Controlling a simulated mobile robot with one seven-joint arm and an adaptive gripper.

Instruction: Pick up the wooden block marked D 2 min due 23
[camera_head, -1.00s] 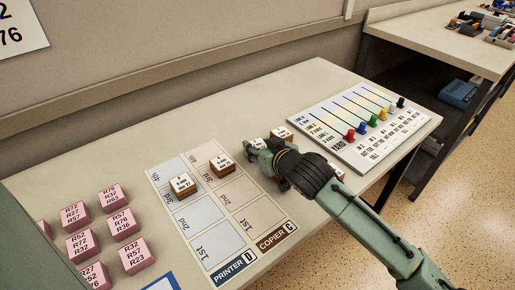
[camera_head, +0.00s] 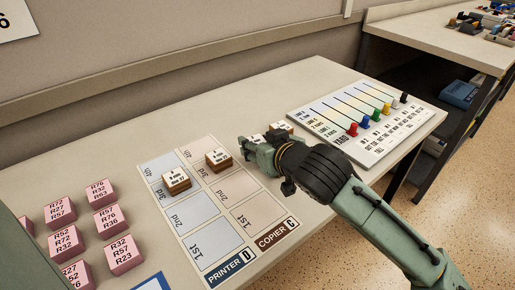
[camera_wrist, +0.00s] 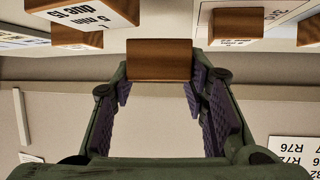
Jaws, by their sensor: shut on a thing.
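My gripper (camera_head: 258,150) is low over the table, just right of the copier column of the mat. In the wrist view, a wooden block (camera_wrist: 160,60) sits between its fingertips, with a plain brown side towards the camera. The gripper is shut on it. The block's printed face is hidden there, so I cannot read its mark. In the head view, a white-topped block (camera_head: 257,138) shows at the fingertips, and another block (camera_head: 281,127) stands just beyond it. Their print is too small to read.
Two more blocks stand on the mat, one in the printer column (camera_head: 176,181) and one in the copier column (camera_head: 219,159). Several pink blocks (camera_head: 121,254) are at left. The yard board (camera_head: 365,125) with coloured pegs lies at right. A block reading "5 min due 15" (camera_wrist: 85,12) is near the gripper.

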